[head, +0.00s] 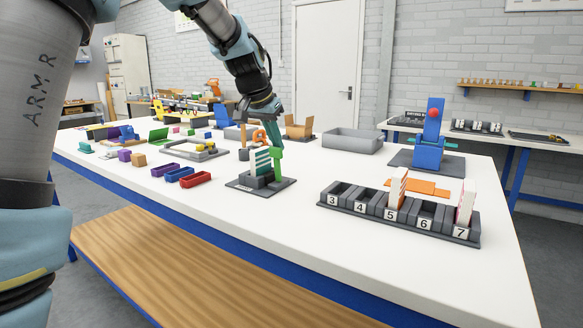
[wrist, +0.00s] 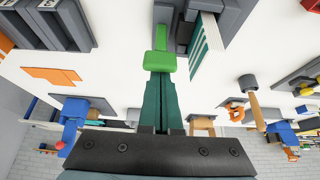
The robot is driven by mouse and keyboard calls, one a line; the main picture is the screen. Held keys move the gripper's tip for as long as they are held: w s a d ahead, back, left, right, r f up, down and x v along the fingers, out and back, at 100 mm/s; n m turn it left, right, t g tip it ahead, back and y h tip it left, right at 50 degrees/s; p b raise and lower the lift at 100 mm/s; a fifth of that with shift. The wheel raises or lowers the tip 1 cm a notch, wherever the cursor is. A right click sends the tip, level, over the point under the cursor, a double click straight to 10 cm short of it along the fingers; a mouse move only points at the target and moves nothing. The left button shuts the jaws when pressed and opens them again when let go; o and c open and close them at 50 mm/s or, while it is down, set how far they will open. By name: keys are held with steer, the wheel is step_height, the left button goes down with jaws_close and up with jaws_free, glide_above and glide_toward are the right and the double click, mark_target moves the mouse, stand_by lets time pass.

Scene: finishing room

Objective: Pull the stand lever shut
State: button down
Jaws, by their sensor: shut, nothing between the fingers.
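The stand (head: 244,184) is a dark grey base near the middle of the white table. Its green lever (head: 277,166) stands up at the right, with a block-shaped top, beside a white-and-teal striped piece (head: 261,161) held in the stand. My gripper (head: 275,137) has teal fingers, pressed together and empty, coming down at the lever's top. In the wrist view the green lever (wrist: 160,62) lies right at my fingertips (wrist: 161,75), covering their ends; whether they touch it I cannot tell. The striped piece (wrist: 206,42) is just to the right there.
A grey numbered rack (head: 405,221) with pieces in some slots stands to the right. A blue fixture (head: 428,153) and an orange plate (head: 418,187) lie behind it. Small red (head: 195,180), blue and purple bins sit to the left. The table front is clear.

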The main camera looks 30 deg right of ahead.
mark_target(274, 158)
steer(key=shift+s+a+f+t+h+b, duration=0.4)
steer(key=shift+a+h+b, duration=0.35)
steer(key=shift+b, duration=2.3)
steer(key=shift+s+a+f+t+h+b, duration=0.3)
steer(key=shift+a+t+h+b, duration=0.4)
steer(key=shift+b, duration=2.35)
steer(key=shift+s+a+f+t+h+b, duration=0.3)
steer(key=shift+a+h+b, duration=0.45)
steer(key=shift+b, duration=2.3)
steer(key=shift+s+a+b, duration=0.1)
steer(key=shift+s+b, duration=0.1)
steer(key=shift+b, duration=0.9)
steer(key=shift+a+b, duration=0.1)
steer(key=shift+b, duration=0.2)
steer(key=shift+s+a+f, duration=0.1)
steer(key=shift+f, duration=0.05)
steer(key=s+a+r+p, duration=0.2)
steer(key=a+r+p, duration=0.1)
steer(key=r, duration=0.5)
steer(key=shift+s+a+r, duration=0.15)
steer(key=shift+s+a, duration=0.1)
steer(key=shift+a, duration=0.6)
